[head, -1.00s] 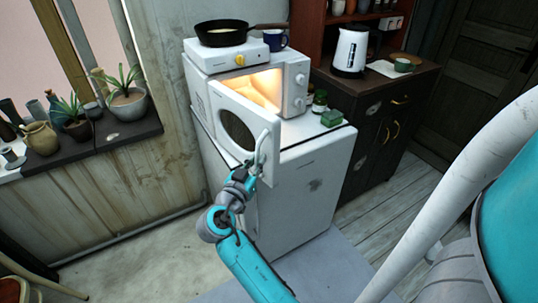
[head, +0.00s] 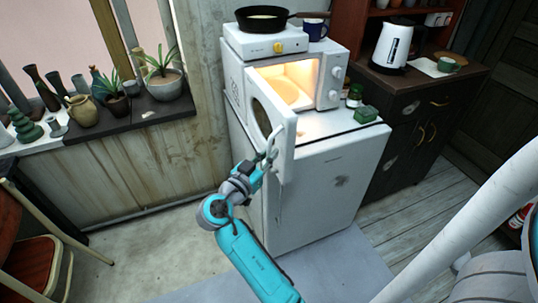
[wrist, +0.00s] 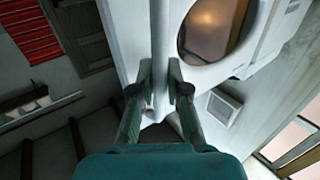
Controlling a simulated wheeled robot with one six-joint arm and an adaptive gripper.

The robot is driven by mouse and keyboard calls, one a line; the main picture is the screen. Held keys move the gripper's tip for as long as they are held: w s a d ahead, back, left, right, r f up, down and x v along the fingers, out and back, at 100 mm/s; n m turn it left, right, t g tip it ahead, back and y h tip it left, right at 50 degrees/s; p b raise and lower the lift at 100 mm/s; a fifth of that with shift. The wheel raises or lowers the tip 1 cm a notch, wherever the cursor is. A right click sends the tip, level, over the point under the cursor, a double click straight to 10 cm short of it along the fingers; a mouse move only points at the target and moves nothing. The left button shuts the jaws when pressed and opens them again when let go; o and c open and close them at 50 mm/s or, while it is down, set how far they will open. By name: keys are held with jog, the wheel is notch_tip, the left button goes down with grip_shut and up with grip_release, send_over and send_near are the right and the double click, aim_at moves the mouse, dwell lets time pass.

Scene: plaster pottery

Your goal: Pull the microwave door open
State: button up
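The white microwave (head: 334,84) stands on a white fridge (head: 318,195). Its lit inside (head: 292,84) shows a glass plate. The microwave door (head: 285,140) stands well open, swung out toward the front left. My gripper (head: 263,170) is at the door's handle (head: 272,146), on the free edge. In the wrist view my gripper (wrist: 160,85) has one finger on each side of the handle (wrist: 160,40) and is shut on it. The door's round window (wrist: 212,28) is right of the fingers there.
A hot plate (head: 262,42) with a black pan (head: 262,18) and a blue mug (head: 314,29) sit on the microwave. A green box (head: 366,114) and jars stand beside it. Potted plants line the sill at left. A chair (head: 35,262) is at lower left; floor between is clear.

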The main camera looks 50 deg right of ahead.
jog(key=o, duration=0.4)
jog(key=s+a, duration=0.1)
jog(key=a, duration=1.1)
jog(key=shift+s, duration=0.2)
jog(key=shift+f, duration=0.1)
